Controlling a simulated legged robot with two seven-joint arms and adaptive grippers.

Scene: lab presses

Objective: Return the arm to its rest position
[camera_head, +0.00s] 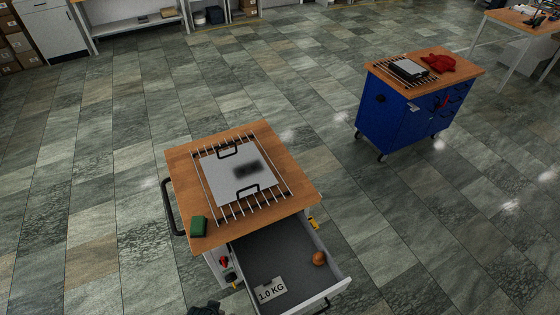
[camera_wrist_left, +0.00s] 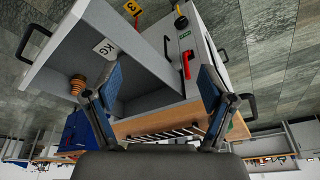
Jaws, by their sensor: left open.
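My left gripper (camera_wrist_left: 160,85) is open, with its two blue-padded fingers spread and nothing between them. In the left wrist view the fingers show in front of the open drawer (camera_wrist_left: 150,92) of the cart. I cannot tell the exact gap to it. In the head view only a dark part (camera_head: 205,309) shows at the bottom edge, probably of my left arm or gripper, left of the open drawer (camera_head: 265,250). The drawer holds a grey 1.0 KG weight (camera_head: 271,290) and a small orange-brown round object (camera_head: 319,258). My right gripper is in neither view.
A black side handle (camera_head: 168,207) sticks out left. A blue cart (camera_head: 400,118) stands back right. Open floor surrounds both.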

